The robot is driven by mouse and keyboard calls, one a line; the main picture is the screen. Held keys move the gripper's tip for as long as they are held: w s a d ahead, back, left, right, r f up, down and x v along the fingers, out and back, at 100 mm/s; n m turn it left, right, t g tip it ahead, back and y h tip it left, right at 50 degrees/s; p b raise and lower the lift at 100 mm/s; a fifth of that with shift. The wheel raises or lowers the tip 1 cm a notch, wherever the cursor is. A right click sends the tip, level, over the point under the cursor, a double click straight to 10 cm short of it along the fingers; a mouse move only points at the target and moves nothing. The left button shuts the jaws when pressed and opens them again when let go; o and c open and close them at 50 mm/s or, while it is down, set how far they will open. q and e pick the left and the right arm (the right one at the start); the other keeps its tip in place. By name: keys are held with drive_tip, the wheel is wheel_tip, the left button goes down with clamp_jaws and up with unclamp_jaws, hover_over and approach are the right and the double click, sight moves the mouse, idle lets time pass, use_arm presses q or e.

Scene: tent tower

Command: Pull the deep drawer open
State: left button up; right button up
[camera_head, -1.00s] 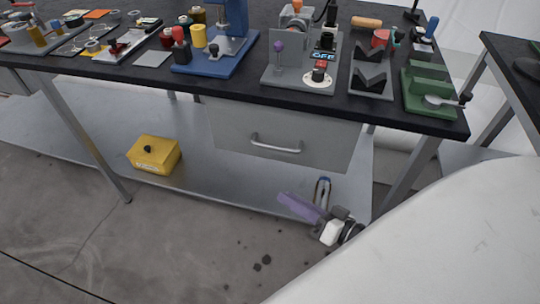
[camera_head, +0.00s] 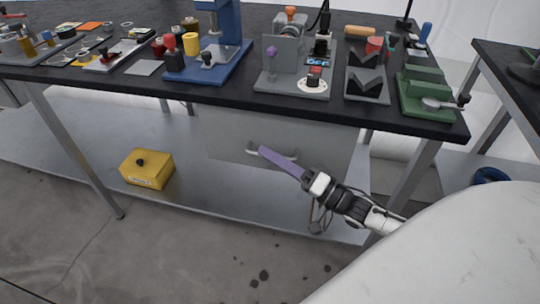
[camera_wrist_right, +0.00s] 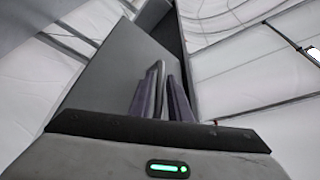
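The deep drawer (camera_head: 225,138) is a grey box front under the black worktop. It looks closed, flush below the table edge. Its metal bar handle (camera_head: 286,154) is partly hidden behind my right gripper. My right gripper (camera_head: 262,151) has long purple fingers that reach up and left across the handle in the head view. I cannot tell there whether they touch it. In the right wrist view the purple fingers (camera_wrist_right: 163,95) stand close together beside a large grey panel, with a pale strip between them. It is unclear whether they hold anything. My left gripper is out of view.
The black worktop (camera_head: 140,86) carries several tools and fixtures, including a blue press (camera_head: 221,60) and a green fixture (camera_head: 425,95). A yellow box (camera_head: 147,170) sits on the lower shelf (camera_head: 215,190). Table legs (camera_head: 75,155) flank the space; a second table stands at right.

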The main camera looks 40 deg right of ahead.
drive_tip(key=shift+w+a, duration=0.1)
drive_tip(key=shift+w, duration=0.2)
clamp_jaws()
